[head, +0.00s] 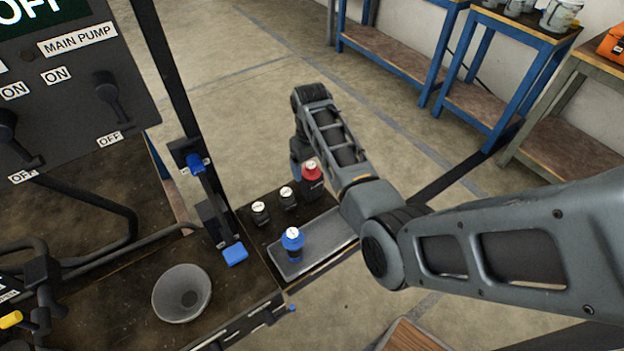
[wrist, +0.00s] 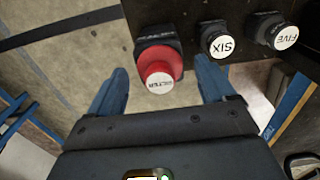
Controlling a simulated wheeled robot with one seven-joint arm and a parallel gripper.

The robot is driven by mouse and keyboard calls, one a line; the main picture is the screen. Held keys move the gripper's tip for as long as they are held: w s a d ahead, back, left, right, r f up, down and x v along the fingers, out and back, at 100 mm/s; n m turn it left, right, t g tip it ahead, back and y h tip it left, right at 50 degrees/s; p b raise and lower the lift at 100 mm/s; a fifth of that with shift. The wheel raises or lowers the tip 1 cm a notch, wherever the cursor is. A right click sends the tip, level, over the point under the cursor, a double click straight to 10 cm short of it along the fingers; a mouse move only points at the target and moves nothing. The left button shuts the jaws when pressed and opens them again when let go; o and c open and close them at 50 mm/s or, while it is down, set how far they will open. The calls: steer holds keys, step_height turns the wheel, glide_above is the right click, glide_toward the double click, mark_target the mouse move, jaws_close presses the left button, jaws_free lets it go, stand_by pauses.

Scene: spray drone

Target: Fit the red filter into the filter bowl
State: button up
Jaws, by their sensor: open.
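The red filter (head: 313,173) stands upright in a black holder at the right end of a row on the dark bench. It also shows in the wrist view (wrist: 160,66), with a white labelled cap. My gripper (wrist: 162,72) is open, its blue fingers apart on either side of the red filter, which it does not visibly grip. In the head view, my gripper (head: 298,152) is beside the filter, partly hidden by my arm. A grey round bowl (head: 170,299) stands on the bench at lower left; I cannot tell if it is the filter bowl.
Two black white-capped items (head: 260,213) stand left of the red filter. A blue bottle-like item (head: 293,241) stands on a grey tray (head: 322,246) in front. A dark post with a blue knob (head: 196,164) and the pump panel (head: 80,85) rise at left.

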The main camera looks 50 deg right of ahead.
steer(key=shift+c, duration=0.4)
steer(key=c, duration=1.3)
steer(key=shift+c, duration=0.2)
steer(key=shift+r+p, duration=0.2)
steer(key=shift+p, duration=0.1)
steer(key=shift+r+p, duration=0.85)
steer(key=shift+p, duration=0.1)
steer(key=shift+r, duration=1.95)
steer(key=shift+r, duration=0.15)
steer(key=shift+r, duration=2.85)
